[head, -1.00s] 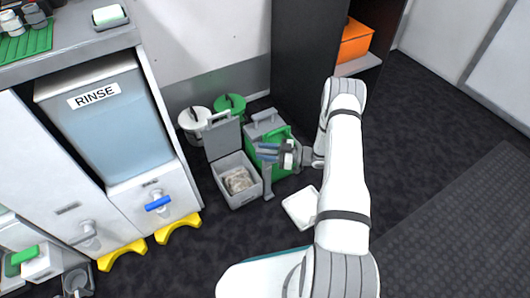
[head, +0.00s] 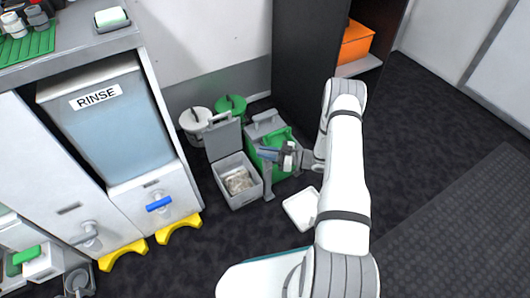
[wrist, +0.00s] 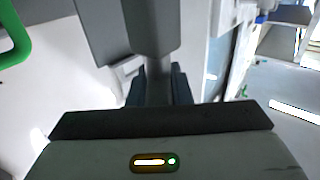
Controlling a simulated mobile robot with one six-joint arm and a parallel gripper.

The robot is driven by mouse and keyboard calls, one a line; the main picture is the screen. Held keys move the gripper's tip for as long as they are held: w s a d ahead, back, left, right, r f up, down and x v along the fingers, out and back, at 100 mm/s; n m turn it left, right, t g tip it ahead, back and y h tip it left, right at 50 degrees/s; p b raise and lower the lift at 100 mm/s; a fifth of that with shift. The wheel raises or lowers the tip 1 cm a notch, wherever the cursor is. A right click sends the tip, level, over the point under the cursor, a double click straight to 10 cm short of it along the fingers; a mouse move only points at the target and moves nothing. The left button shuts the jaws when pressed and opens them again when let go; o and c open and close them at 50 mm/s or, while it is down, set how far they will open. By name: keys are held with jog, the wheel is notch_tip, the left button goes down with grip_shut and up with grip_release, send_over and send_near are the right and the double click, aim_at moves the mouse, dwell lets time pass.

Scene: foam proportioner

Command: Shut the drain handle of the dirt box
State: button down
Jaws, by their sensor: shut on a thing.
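My gripper (head: 268,154) is in front of the green and grey box (head: 255,162), which seems to be the dirt box. In the wrist view my gripper (wrist: 158,85) has its dark fingers closed on both sides of a grey bar (wrist: 152,30), which appears to be the drain handle. In the head view a grey upright piece (head: 268,182) hangs below the fingers. My gripper and arm cover part of the box, so the handle's full shape and exact angle are hidden.
A grey bin (head: 238,198) with its lid up and pale contents stands left of the gripper. A white tray (head: 298,208) lies on the floor below it. White (head: 195,124) and green (head: 231,106) buckets stand behind. The dark floor at right is clear.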

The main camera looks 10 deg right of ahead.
jog(key=m+t+h+p, duration=0.2)
jog(key=m+t+h, duration=0.2)
jog(key=m+t, duration=0.1)
jog(key=shift+t, duration=0.6)
jog(key=m+t+h, duration=0.2)
jog(key=h, duration=0.1)
jog(key=m+t+h+p, duration=0.1)
jog(key=m+h, duration=0.1)
jog(key=h, duration=0.1)
jog(key=shift+d+m+t+h+p, duration=0.15)
jog(key=shift+m+t+h+p, duration=0.15)
jog(key=shift+t+h, duration=0.1)
jog(key=shift+f+h, duration=0.1)
jog(key=shift+h, duration=0.2)
jog(key=c, duration=1.3)
grip_release()
jog(key=shift+w, duration=0.1)
jog(key=p+v, duration=0.2)
jog(key=v, duration=0.6)
